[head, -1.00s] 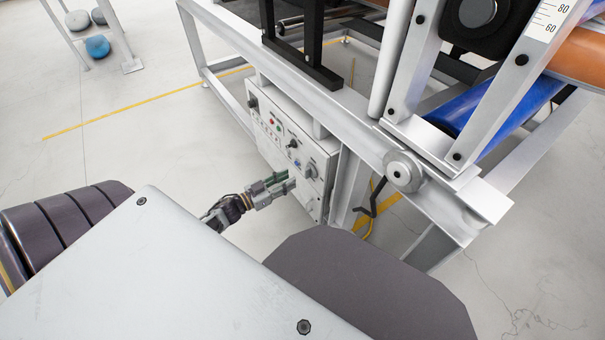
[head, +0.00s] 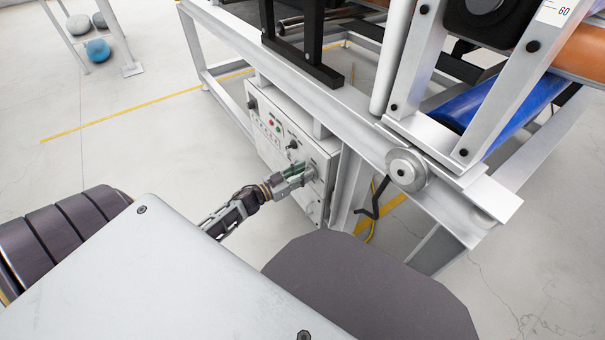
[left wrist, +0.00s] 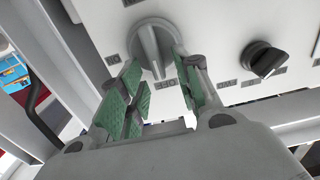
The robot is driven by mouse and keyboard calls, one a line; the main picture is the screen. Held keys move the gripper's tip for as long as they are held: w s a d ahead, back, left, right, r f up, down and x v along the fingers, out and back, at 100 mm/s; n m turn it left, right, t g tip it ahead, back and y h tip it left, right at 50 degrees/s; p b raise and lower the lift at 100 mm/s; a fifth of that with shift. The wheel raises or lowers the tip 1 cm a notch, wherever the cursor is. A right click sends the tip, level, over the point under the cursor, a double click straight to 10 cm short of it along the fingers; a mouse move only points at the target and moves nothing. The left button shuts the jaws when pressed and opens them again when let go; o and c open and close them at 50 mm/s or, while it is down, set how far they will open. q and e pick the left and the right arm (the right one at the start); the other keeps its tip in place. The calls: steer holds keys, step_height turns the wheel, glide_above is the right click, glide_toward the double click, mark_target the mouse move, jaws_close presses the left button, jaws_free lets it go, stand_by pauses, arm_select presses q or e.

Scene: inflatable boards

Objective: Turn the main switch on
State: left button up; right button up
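The control panel (head: 285,150) is a white box under the machine frame. The main switch, a large grey rotary knob (left wrist: 152,45), is on it and shows large in the left wrist view, its raised grip bar nearly upright there. In the head view my gripper mostly hides it. My left gripper (head: 301,172) is at the panel face. In the left wrist view its green-padded fingers (left wrist: 160,75) are open, with the knob between and just beyond the tips. I cannot tell whether they touch it. My right gripper is not in view.
A black knob (left wrist: 262,59) sits beside the grey one on the panel. Red and green buttons (head: 275,124) are farther along it. Above the panel runs the silver frame beam (head: 330,105). A round metal hub (head: 407,169) sticks out on the right.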

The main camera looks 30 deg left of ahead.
arm_select(q)
jaws_close()
